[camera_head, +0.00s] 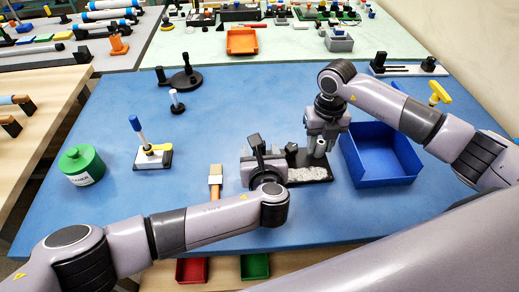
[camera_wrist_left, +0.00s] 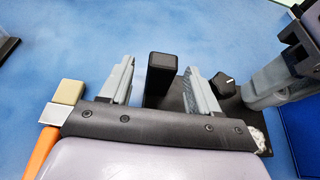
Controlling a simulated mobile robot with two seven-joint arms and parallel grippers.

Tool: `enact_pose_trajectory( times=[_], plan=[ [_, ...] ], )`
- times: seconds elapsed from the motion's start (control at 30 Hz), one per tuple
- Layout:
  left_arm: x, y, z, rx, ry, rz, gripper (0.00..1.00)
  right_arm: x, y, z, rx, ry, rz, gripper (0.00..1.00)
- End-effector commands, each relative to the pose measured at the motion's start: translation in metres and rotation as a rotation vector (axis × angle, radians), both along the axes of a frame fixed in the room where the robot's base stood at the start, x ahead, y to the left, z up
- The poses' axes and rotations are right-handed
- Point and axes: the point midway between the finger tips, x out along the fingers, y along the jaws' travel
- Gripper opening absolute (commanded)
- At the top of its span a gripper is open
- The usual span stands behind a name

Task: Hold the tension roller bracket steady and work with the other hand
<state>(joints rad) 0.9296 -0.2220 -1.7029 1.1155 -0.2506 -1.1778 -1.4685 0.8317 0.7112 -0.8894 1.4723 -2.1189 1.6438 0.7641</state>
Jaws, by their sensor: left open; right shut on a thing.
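The tension roller bracket has a black base plate (camera_head: 318,172) with upright parts and a pale, speckled patch along its front edge. My left gripper (camera_head: 262,160) is open at the bracket's left end. In the left wrist view its fingers (camera_wrist_left: 158,85) are on both sides of the block, apart from it. My right gripper (camera_head: 321,147) points down and is shut on a part of the bracket at its right. The exact grip is hidden.
A blue bin (camera_head: 385,178) stands close right of the bracket. A brush with an orange handle (camera_head: 215,183) lies to the left. The blue table behind the bracket is clear.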

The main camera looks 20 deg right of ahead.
Motion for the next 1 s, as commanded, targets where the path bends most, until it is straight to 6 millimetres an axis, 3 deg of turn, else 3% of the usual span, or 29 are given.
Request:
enact_pose_trajectory(
  times=[0.53, 0.7, 0.73, 1.0],
  plan=[
    [0.0105, -0.0021, -0.004, 0.0, 0.0, 0.0, 0.62, 0.0002, 0.0001, 0.0004, 0.0, -0.001, 0.0, 0.08],
    [0.0104, -0.002, -0.004, 0.0, 0.0, 0.0, 0.06, 0.0002, 0.0, 0.0004, 0.0, -0.001, 0.0, 0.08],
    [0.0104, -0.002, -0.004, 0.0, 0.0, 0.0, 0.0, 0.0002, 0.0, 0.0004, 0.0, -0.001, 0.0, 0.08],
    [0.0105, -0.0019, -0.004, 0.0, 0.0, 0.001, 0.0, 0.0003, -0.0003, 0.0003, 0.0, -0.001, -0.001, 0.08]
  ],
)
